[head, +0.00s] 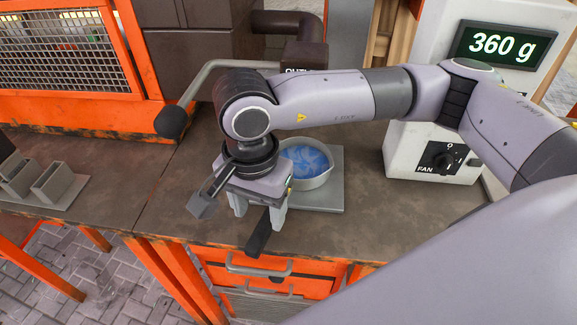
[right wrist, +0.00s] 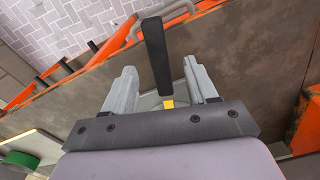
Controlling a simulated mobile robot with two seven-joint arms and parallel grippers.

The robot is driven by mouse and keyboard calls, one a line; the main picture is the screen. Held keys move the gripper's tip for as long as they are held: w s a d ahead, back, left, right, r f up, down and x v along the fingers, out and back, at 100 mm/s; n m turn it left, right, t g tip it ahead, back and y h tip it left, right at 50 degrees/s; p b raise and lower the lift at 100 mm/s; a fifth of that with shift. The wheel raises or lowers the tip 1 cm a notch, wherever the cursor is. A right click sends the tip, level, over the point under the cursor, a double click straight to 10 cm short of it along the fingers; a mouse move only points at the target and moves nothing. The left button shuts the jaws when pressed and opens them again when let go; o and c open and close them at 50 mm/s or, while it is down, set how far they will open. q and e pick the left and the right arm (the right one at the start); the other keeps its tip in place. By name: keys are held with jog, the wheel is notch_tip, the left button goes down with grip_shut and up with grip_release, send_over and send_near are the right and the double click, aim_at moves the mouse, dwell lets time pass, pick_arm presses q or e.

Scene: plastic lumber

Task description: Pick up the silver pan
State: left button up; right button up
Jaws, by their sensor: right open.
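The silver pan (head: 313,181) holds blue contents with a pale swirl and rests on a grey plate (head: 332,200) on the workbench. Its black handle (head: 262,236) points toward the bench's front edge. My right gripper (head: 259,212) is open above the handle and hides part of the pan. In the right wrist view, the black handle (right wrist: 155,58) with a yellow piece at its base lies between the two spread fingers (right wrist: 161,86), with gaps on both sides. My left gripper is not in view.
A white scale unit (head: 433,155) reading 360 g, with a FAN knob, stands at right. A lever with a dark ball knob (head: 172,121) reaches over the bench at left. Grey open boxes (head: 50,184) are at far left. Orange drawers (head: 270,272) sit below the bench edge.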

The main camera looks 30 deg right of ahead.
aim_at(262, 228)
notch_tip(262, 228, down, 6)
jog(key=shift+s+d+r+p, duration=0.1)
jog(key=shift+s+r+p, duration=0.1)
jog(key=shift+p, duration=0.6)
jog(key=shift+f, duration=0.3)
jog(key=shift+w, duration=0.1)
grip_shut()
